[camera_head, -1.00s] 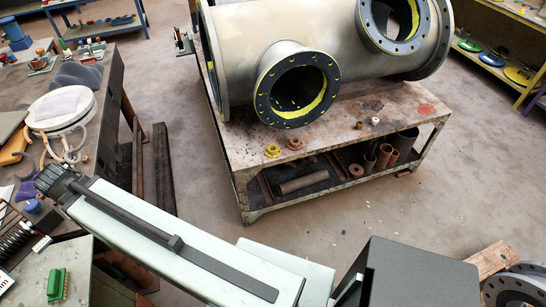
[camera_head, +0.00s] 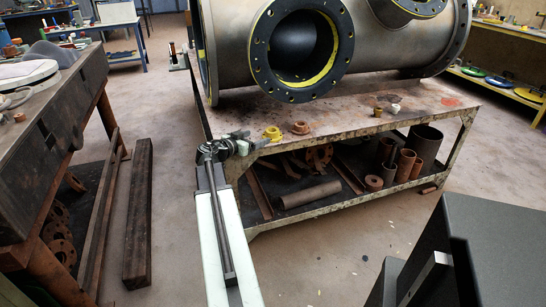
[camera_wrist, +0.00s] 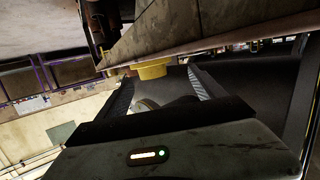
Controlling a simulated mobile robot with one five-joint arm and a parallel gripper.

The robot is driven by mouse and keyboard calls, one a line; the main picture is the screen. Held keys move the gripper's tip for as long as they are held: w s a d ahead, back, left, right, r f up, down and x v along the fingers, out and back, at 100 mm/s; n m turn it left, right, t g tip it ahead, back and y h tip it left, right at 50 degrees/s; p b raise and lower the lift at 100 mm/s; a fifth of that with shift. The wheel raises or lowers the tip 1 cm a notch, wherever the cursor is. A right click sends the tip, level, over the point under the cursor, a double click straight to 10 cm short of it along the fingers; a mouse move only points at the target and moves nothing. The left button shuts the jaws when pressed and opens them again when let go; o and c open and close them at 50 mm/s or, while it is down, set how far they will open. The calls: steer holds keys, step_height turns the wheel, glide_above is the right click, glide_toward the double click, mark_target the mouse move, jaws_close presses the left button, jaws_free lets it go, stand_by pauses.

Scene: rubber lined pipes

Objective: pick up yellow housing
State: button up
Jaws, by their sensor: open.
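The yellow housing (camera_head: 273,133) sits on the near edge of the steel table top, just left of a rust-brown fitting. My gripper (camera_head: 252,139) is at the table's front-left edge, just left of the housing. In the wrist view, the yellow housing (camera_wrist: 153,69) shows between the tips of my two open fingers (camera_wrist: 160,75), apparently just beyond them. The picture does not show whether either finger touches it. Nothing is held.
The rust-brown fitting (camera_head: 301,128) stands close to the right of the housing. A big flanged pipe (camera_head: 300,50) rests on the table (camera_head: 350,120) behind. Loose pipes (camera_head: 308,193) lie on the lower shelf. A workbench (camera_head: 60,110) stands at left.

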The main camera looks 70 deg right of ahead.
mark_target(268, 135)
steer(key=shift+s+d+f, duration=0.45)
steer(key=shift+s+d, duration=0.05)
steer(key=shift+s, duration=0.1)
steer(key=shift+s+d+r, duration=0.15)
steer(key=shift+d+r, duration=0.05)
steer(key=shift+x, duration=0.95)
steer(key=x, duration=0.3)
steer(key=b+x, duration=0.1)
steer(key=x, duration=0.1)
steer(key=shift+s+d+r, duration=0.25)
steer(key=shift+s, duration=0.2)
steer(key=shift+a, duration=0.1)
jaws_close()
